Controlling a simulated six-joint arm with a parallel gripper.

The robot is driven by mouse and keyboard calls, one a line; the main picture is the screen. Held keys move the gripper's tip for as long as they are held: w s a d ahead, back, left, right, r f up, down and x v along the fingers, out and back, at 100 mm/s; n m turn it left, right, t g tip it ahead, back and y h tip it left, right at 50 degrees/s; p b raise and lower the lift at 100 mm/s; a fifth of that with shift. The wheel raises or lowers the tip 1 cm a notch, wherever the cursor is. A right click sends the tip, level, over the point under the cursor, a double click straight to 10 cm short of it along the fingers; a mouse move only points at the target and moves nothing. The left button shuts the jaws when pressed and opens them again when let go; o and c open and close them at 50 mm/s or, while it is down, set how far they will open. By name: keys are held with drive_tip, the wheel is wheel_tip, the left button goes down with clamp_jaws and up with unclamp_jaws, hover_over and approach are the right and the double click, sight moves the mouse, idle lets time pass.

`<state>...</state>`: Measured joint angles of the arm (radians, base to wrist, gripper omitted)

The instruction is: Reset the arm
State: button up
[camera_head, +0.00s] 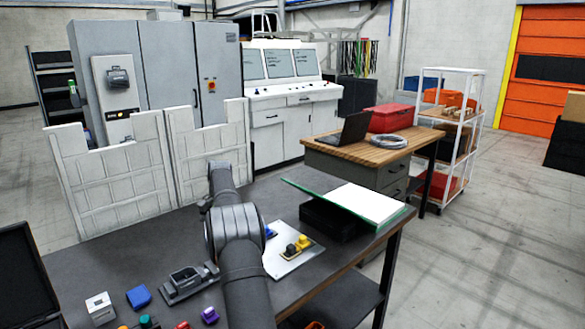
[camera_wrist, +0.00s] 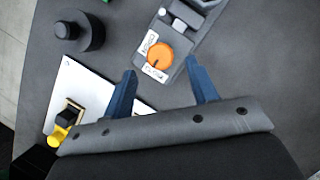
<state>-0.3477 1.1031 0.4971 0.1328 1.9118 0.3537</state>
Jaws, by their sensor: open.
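My arm (camera_head: 236,232) reaches forward over the dark workbench (camera_head: 165,237) in the head view. My gripper is hidden behind it there. In the wrist view my gripper (camera_wrist: 160,66) shows two dark blue fingers spread apart, with nothing held between them. Beyond the fingertips lies a grey fixture with a round orange knob (camera_wrist: 160,56) and white labels. I cannot tell the height of the fingers above it.
The white plate (camera_head: 280,267) with yellow-and-black parts lies right of my arm. A black box (camera_head: 328,219) stands at the bench's right. A grey fixture (camera_head: 190,282), white block (camera_head: 100,308) and blue block (camera_head: 138,297) lie left. White panels (camera_head: 112,167) stand behind.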

drive_tip(key=shift+x, duration=2.2)
drive_tip(key=shift+r, duration=0.15)
